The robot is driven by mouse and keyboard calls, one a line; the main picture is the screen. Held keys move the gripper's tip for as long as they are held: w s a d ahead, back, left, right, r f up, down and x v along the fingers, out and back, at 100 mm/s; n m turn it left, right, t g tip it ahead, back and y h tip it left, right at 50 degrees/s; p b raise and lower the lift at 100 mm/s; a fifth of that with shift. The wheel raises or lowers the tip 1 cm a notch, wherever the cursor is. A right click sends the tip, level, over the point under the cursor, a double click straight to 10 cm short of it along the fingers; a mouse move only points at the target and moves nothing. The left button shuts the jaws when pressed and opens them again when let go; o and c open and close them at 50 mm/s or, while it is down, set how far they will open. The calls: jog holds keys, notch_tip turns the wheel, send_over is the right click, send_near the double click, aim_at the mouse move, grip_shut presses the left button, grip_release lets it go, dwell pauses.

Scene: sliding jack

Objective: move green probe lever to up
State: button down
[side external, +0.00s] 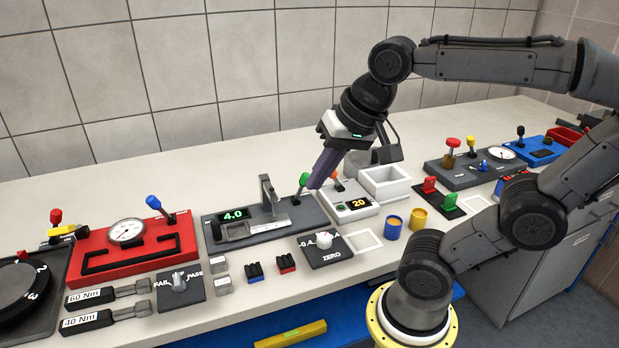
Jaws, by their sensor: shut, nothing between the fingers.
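The green probe lever (303,180) stands on the right end of a dark grey panel (285,232) with a green "4.0" display (233,215). The lever has a green knob on a thin stem that leans slightly. My gripper (314,184) points down and to the left, its fingers shut and empty. The fingertips are just right of the green knob in the picture. I cannot tell whether they touch it.
A metal gauge stand (268,190) rises left of the lever. Right of my gripper are a white unit (349,206) with an orange "20" display, an orange-knobbed lever (336,178) and a white open box (386,183). The bench behind the panel is clear.

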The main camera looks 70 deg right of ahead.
jog(key=w+d+r+m+g, duration=0.1)
jog(key=w+d+r+m, duration=0.1)
jog(key=w+d+m, duration=0.4)
jog(key=m+g, duration=0.3)
jog(key=m, duration=0.6)
send_over(300, 188)
jog(key=s+a, duration=0.2)
notch_tip(300, 188, down, 4)
jog(key=d+f, duration=0.1)
jog(key=f, duration=0.3)
jog(key=d+f+m, duration=0.1)
jog(key=d+f, duration=0.1)
jog(key=f, duration=0.3)
jog(key=d+f+m, duration=0.1)
jog(key=d+f, duration=0.1)
jog(key=f, duration=0.3)
jog(key=shift+s+d+f, duration=0.2)
jog(key=shift+s+d, duration=0.05)
jog(key=shift+r+g, duration=0.1)
jog(key=shift+g, duration=0.2)
